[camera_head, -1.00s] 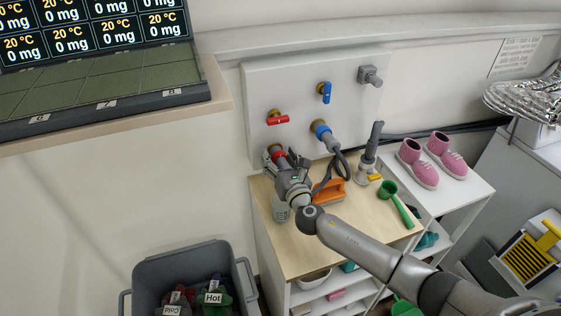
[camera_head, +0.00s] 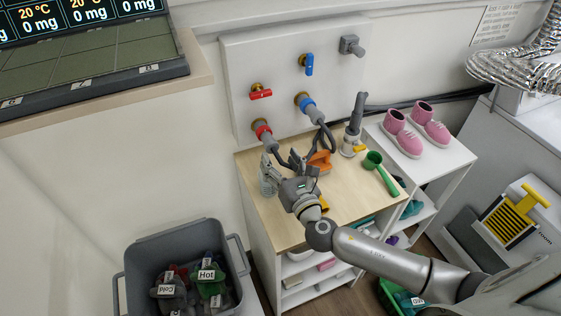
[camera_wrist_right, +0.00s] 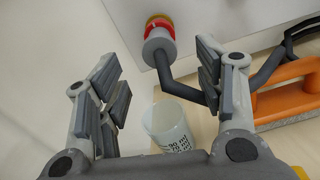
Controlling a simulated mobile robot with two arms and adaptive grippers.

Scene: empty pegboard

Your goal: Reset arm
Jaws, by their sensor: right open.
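My right gripper (camera_head: 288,166) is over the left part of the wooden tabletop, in front of the white wall panel. In the right wrist view its fingers (camera_wrist_right: 165,90) are spread apart with nothing between the tips. A red-collared hose connector (camera_head: 264,133) is fixed to the panel beyond the fingers, apart from them; it also shows in the right wrist view (camera_wrist_right: 158,45). A clear beaker (camera_wrist_right: 168,127) stands on the tabletop below the fingers. My left gripper is not in view.
A red-handled valve (camera_head: 260,94) and a blue-handled valve (camera_head: 308,65) are on the panel. An orange-handled tool (camera_head: 319,160), green scoop (camera_head: 380,172) and pink shoes (camera_head: 416,130) lie to the right. A grey bin (camera_head: 180,245) stands at lower left.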

